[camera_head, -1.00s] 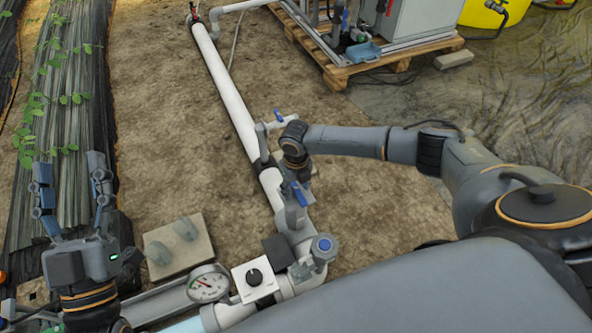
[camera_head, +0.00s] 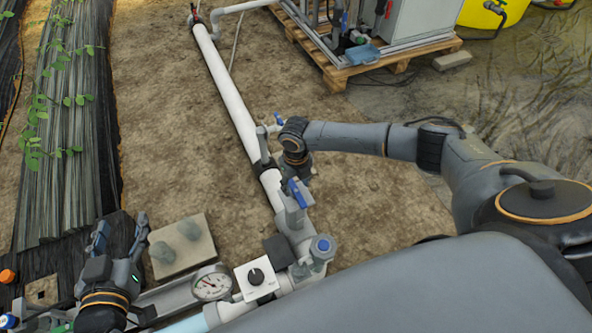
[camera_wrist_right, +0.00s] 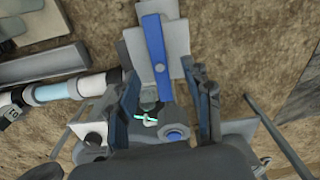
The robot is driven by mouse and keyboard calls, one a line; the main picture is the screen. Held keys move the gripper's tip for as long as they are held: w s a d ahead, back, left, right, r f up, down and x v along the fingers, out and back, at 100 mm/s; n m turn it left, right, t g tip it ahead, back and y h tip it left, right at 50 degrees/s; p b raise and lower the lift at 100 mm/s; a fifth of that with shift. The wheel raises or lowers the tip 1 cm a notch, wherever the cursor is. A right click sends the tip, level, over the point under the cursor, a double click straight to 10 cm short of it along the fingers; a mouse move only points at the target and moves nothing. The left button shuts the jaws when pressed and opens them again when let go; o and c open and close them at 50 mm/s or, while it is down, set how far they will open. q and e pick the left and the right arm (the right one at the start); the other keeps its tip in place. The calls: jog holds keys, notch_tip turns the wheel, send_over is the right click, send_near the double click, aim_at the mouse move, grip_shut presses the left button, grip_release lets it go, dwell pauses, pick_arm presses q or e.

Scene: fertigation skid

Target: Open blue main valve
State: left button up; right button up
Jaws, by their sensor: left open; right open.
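A blue lever handle (camera_head: 298,193) sits on a grey valve body on the white pipe (camera_head: 238,110), below my right gripper in the head view. In the right wrist view the blue lever (camera_wrist_right: 155,50) runs lengthwise between the fingers of my right gripper (camera_wrist_right: 164,78). The fingers are open, one on each side, and I cannot tell whether either touches it. In the head view most of my right gripper (camera_head: 300,176) is hidden by its wrist. My left gripper (camera_head: 120,236) is open and empty at the lower left, away from the valve.
Another blue handle (camera_head: 279,119) is farther up the pipe. A round blue-topped fitting (camera_head: 322,246), a white box with a black knob (camera_head: 256,277) and a pressure gauge (camera_head: 211,284) are nearer. A concrete slab (camera_head: 180,246) lies beside my left gripper. Bare soil surrounds the pipe.

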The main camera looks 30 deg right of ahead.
notch_tip(320, 180, up, 3)
jog(key=shift+f+p, duration=0.15)
jog(key=shift+p, duration=1)
notch_tip(320, 180, up, 3)
jog(key=p, duration=0.2)
jog(key=shift+f+p, duration=0.15)
jog(key=shift+p, duration=0.2)
pick_arm(q)
jog(key=s+a+f+g+y, duration=0.1)
jog(key=s+a+f+g, duration=0.1)
jog(key=s+f+g, duration=0.2)
jog(key=s+a+f+g+y, duration=0.1)
jog(key=s+a+f+g, duration=0.2)
jog(key=s, duration=0.8)
notch_tip(320, 180, down, 2)
jog(key=g, duration=0.3)
jog(key=shift+s+a+n+y, duration=0.15)
jog(key=shift+a+n+y, duration=0.15)
jog(key=shift+y, duration=0.1)
jog(key=shift+s, duration=0.1)
pick_arm(e)
jog(key=shift+s, duration=0.1)
